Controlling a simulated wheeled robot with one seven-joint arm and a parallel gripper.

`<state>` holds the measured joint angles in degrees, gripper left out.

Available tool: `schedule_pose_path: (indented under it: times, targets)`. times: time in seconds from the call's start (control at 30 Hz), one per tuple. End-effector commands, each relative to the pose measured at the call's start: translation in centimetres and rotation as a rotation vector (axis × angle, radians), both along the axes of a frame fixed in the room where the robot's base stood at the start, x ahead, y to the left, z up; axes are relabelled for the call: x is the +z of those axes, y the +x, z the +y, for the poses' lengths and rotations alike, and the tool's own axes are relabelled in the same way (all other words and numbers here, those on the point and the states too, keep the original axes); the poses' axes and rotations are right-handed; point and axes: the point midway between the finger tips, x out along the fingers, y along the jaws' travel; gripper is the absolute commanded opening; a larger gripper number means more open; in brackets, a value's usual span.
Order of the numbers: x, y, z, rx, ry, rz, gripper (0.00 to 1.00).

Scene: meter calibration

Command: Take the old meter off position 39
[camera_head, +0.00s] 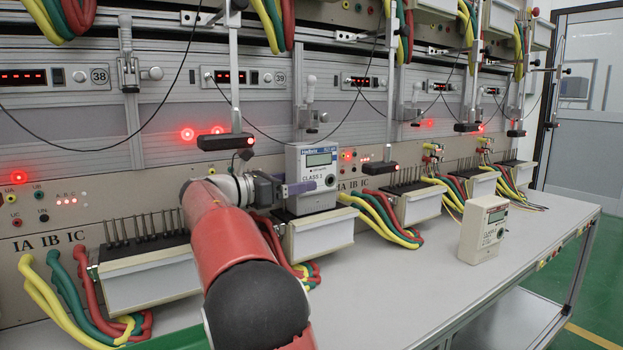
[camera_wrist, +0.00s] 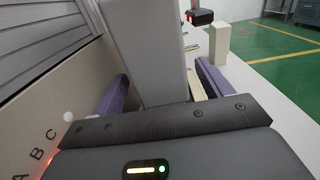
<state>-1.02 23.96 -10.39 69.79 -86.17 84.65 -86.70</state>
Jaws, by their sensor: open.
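The old meter (camera_head: 312,165), a pale box with a small display and a blue top label, stands upright on the terminal block (camera_head: 318,240) under the position 39 label (camera_head: 281,79). In the wrist view the meter (camera_wrist: 142,45) is a plain pale block between the two purple fingers. My gripper (camera_head: 292,189) is at the meter's left side, with one purple finger across its front. In the wrist view my gripper (camera_wrist: 160,88) is open around the meter, with a visible gap at the left finger. Contact at the right finger cannot be told.
Another pale meter (camera_head: 483,230) stands on the grey bench (camera_head: 420,285) to the right. Thick coloured cables (camera_head: 385,218) flank the blocks. A black scanner head (camera_head: 226,141) hangs above left of the meter. The bench front is mostly clear.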

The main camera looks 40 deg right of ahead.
Motion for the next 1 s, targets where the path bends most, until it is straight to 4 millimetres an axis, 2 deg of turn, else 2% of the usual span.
schedule_pose_path:
  times: [0.3, 0.6, 1.0]
  targets:
    - [-0.1, -0.3, -4.4, 0.0, 0.0, -0.002, 0.78]
    - [0.0, -0.3, -4.9, 0.002, 0.0, -0.002, 0.78]
    - [0.0, -0.3, -4.8, 0.002, 0.0, -0.003, 0.26]
